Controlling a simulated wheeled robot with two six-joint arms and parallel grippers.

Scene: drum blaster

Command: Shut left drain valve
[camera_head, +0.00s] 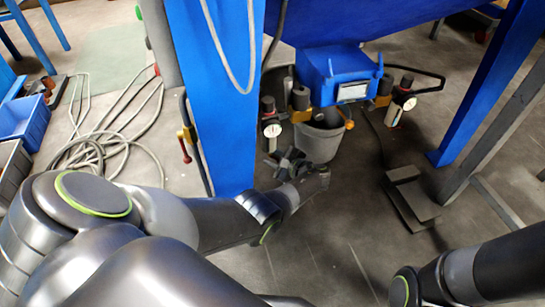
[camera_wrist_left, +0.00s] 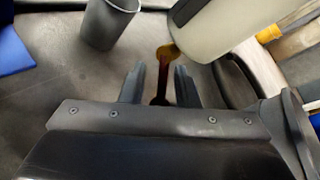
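My left gripper (camera_head: 287,158) is low beside the blue post, near a grey bucket (camera_head: 320,143) under the blue hopper. The left wrist view shows its two fingers (camera_wrist_left: 160,78) apart. A valve lever (camera_wrist_left: 162,75), orange at its upper end and dark red along its stem, lies between them; contact cannot be told. In the head view the gripper hides this lever. A red-tipped lever with a yellow fitting (camera_head: 185,145) hangs on the left side of the post. My right arm enters at the lower right; its gripper is out of view.
Gauges (camera_head: 271,130) and (camera_head: 397,108) flank the blue hopper outlet (camera_head: 340,72). The blue post (camera_head: 216,95) stands close to my left arm. Coiled hoses (camera_head: 95,150) and a blue crate (camera_head: 22,122) lie at left.

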